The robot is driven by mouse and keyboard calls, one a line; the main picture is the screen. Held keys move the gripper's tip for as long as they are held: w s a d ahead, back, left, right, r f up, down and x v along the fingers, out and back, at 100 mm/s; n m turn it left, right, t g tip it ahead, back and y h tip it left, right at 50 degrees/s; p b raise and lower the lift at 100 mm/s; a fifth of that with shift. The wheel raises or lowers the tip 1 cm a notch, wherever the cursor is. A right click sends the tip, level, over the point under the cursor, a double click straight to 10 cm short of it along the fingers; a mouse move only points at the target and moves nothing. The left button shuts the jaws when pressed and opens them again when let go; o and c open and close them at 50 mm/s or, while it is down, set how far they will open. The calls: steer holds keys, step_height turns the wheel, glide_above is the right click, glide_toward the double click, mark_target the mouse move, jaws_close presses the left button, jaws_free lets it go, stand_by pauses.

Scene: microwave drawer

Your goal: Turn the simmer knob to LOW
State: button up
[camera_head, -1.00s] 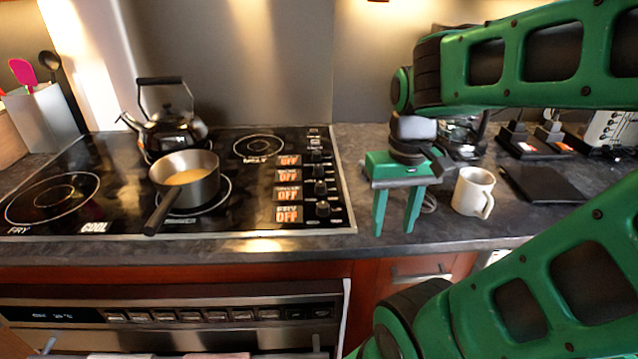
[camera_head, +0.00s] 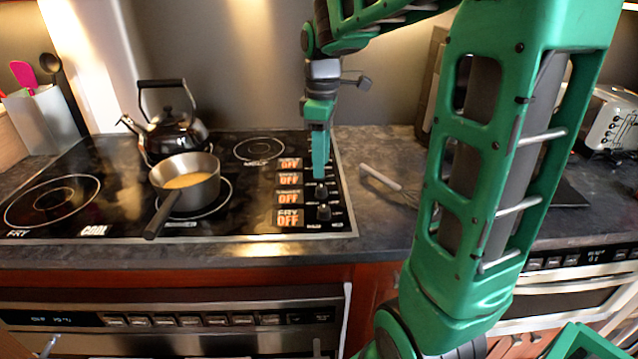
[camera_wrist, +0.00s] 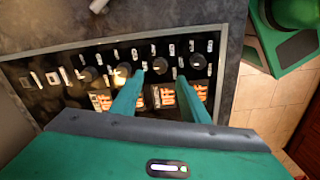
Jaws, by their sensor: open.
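Several black knobs run along the right side of the cooktop, each beside an orange and white label reading OFF. The nearest knob (camera_head: 323,212) is beside the label reading FRY OFF (camera_head: 289,218). The second knob from the front (camera_head: 321,191) is beside another OFF label (camera_head: 288,197); its small upper word is too blurred to confirm as simmer. My gripper (camera_head: 319,174) points down over the knob row. In the wrist view, my gripper (camera_wrist: 160,77) is open, its fingertips either side of a knob (camera_wrist: 160,65), apparently the second from the front. Contact cannot be told.
A pan with yellowish contents (camera_head: 188,187) sits on the front right burner, handle toward the front. A black kettle (camera_head: 170,130) stands behind it. A whisk (camera_head: 381,178) lies on the counter right of the cooktop. A toaster (camera_head: 612,125) is far right.

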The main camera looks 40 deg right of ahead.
mark_target(321, 187)
step_height(321, 187, down, 7)
steer(key=shift+f, duration=0.1)
stand_by(0.4)
jaws_close()
